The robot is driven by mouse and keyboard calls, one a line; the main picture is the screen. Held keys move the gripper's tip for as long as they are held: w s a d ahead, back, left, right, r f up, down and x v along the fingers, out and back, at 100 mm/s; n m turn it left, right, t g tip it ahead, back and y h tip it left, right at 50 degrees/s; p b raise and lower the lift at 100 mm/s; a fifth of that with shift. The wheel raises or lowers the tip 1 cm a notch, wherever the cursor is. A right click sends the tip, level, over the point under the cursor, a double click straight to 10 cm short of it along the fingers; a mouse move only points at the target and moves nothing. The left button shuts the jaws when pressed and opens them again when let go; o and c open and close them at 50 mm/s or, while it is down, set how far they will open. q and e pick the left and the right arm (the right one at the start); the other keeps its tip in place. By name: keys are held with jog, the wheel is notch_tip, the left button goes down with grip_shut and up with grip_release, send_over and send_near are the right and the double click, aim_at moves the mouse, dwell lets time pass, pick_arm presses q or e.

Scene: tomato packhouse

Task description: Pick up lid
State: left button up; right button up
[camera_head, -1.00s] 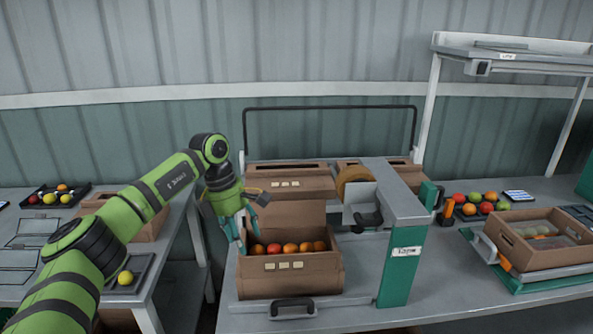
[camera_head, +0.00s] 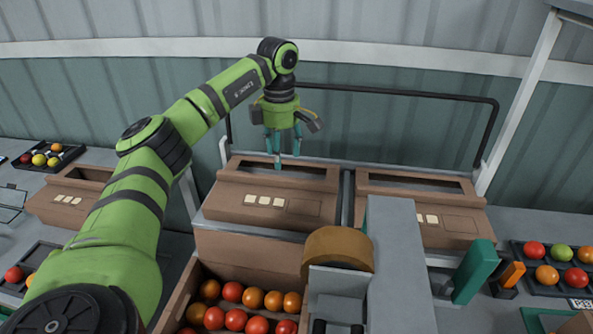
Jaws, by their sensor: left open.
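Two brown cardboard lids with window openings and pale label squares lie side by side on the rack behind the crate: a left lid (camera_head: 300,207) and a right lid (camera_head: 455,237). My left gripper (camera_head: 284,160) points down with its teal fingers apart, at the back edge of the left lid's opening. It is empty; I cannot tell whether the fingertips touch the lid. An open cardboard crate (camera_head: 240,246) of red and orange tomatoes stands in front, below the left lid. My right gripper is not in view.
A tape roll (camera_head: 340,247) on a grey sealing machine (camera_head: 395,275) stands in front, between the lids. A black bar frame (camera_head: 400,91) rises behind them. A tomato tray (camera_head: 525,279) is at right, another cardboard box (camera_head: 60,208) at left.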

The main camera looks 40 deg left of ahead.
aim_at(279, 176)
pick_arm(q)
jog(key=shift+s+f, duration=0.1)
jog(key=shift+f, duration=0.2)
jog(key=shift+s+a+f+p, duration=0.1)
jog(key=shift+s+f+p, duration=0.25)
jog(key=shift+f+p, duration=0.25)
jog(key=shift+s+f+p, duration=0.35)
jog(key=shift+f+p, duration=0.05)
jog(key=shift+f, duration=0.25)
notch_tip(279, 176, down, 3)
jog(key=shift+w+r+p, duration=0.15)
jog(key=shift+p, duration=0.2)
jog(key=shift+w+f, duration=0.1)
jog(key=shift+f, duration=0.3)
grip_shut()
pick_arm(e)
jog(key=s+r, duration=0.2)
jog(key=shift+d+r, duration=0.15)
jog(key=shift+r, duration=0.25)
